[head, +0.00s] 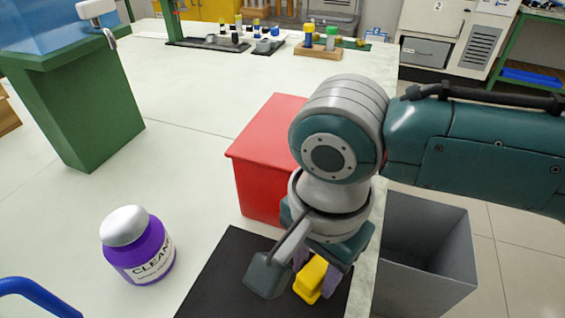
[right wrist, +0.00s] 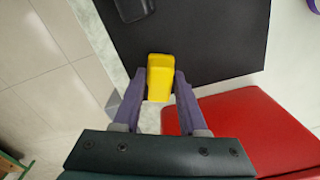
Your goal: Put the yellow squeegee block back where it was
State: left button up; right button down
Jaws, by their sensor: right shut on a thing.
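The yellow squeegee block (head: 311,279) is between the fingers of my right gripper (head: 316,277), over the black mat (head: 217,278) near the table's right edge. In the right wrist view the block (right wrist: 160,78) sits between the two purple fingertips of my right gripper (right wrist: 160,84), which are shut on it. I cannot tell whether the block touches the mat. My left gripper is not in view.
A red box (head: 263,158) stands just behind the mat. A purple cleaner jar (head: 137,246) with a white lid stands to the left. A grey open bin (head: 428,250) is beyond the table's right edge. The table's left middle is clear.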

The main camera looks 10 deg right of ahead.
aim_at(315, 269)
jog(key=shift+f, duration=0.15)
jog(key=shift+c, duration=2.3)
grip_release()
notch_tip(315, 269, up, 12)
jog(key=p, duration=0.4)
jog(key=s+a+n+t+y, duration=0.2)
jog(key=s+a+n+y, duration=0.1)
jog(key=s+n, duration=0.4)
jog(key=s+d+n+h, duration=0.1)
jog(key=s+d+n, duration=0.1)
jog(key=d, duration=0.4)
jog(key=s+d+n+t+h, duration=0.1)
jog(key=s+d+n, duration=0.2)
jog(key=d, duration=0.3)
jog(key=shift+d+f+n+t+h, duration=0.15)
jog(key=shift+f+n+t+h, duration=0.2)
jog(key=shift+n, duration=0.35)
